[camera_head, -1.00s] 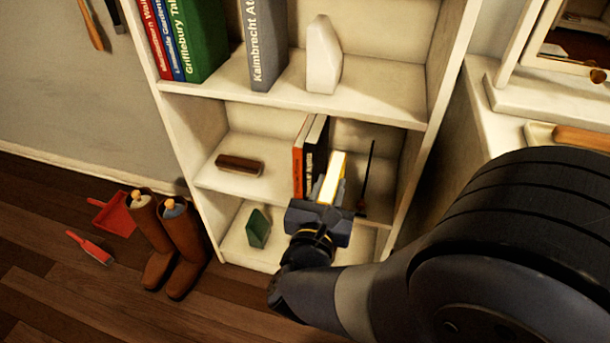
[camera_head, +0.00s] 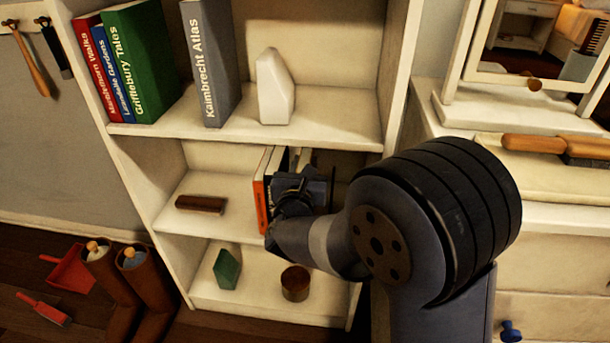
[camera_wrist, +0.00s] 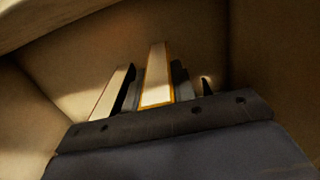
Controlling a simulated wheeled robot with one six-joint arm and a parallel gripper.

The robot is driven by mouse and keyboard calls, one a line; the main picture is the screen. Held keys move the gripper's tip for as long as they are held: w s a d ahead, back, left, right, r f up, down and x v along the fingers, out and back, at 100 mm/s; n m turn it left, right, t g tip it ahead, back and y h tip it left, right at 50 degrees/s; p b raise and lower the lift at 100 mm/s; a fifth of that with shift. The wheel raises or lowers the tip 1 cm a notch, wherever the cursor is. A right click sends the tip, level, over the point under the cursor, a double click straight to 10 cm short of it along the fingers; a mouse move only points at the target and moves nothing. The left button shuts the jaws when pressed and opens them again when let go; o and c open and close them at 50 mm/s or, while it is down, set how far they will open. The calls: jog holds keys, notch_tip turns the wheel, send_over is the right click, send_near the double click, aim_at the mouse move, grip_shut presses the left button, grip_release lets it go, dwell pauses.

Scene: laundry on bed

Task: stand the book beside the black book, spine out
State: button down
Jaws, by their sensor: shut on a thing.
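My gripper (camera_head: 302,190) is inside the middle shelf compartment, shut on a book (camera_wrist: 157,72) with cream pages and yellow cover edges. In the wrist view this book stands between the two fingers, its cream side towards the camera. In the head view my gripper mostly hides it. The black book (camera_head: 276,163) stands upright just left of my gripper, partly covered by it, with an orange book (camera_head: 261,192) against its left side. In the wrist view a pale-paged book (camera_wrist: 110,94) stands left of the held one, a finger between them. I cannot tell whether the held book touches the shelf.
A thin dark upright (camera_head: 332,184) stands right of my gripper. A brown brush (camera_head: 201,204) lies to the left on the same shelf. The shelf above (camera_head: 330,130) holds several books and a white block (camera_head: 275,88). A green block (camera_head: 227,268) and brown cup (camera_head: 295,283) stand below.

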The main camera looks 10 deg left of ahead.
jog(key=shift+w, duration=0.4)
jog(key=shift+w+f+b, duration=0.15)
jog(key=shift+f+b, duration=0.2)
jog(key=shift+f, duration=0.5)
jog(key=shift+w+f+b, duration=0.1)
jog(key=shift+f+b, duration=0.25)
jog(key=shift+f, duration=0.65)
jog(key=c, duration=1.2)
grip_release()
jog(key=shift+o, duration=0.2)
jog(key=shift+r, duration=0.1)
jog(key=s+p, duration=0.1)
jog(key=s, duration=1.1)
jog(key=shift+d, duration=0.35)
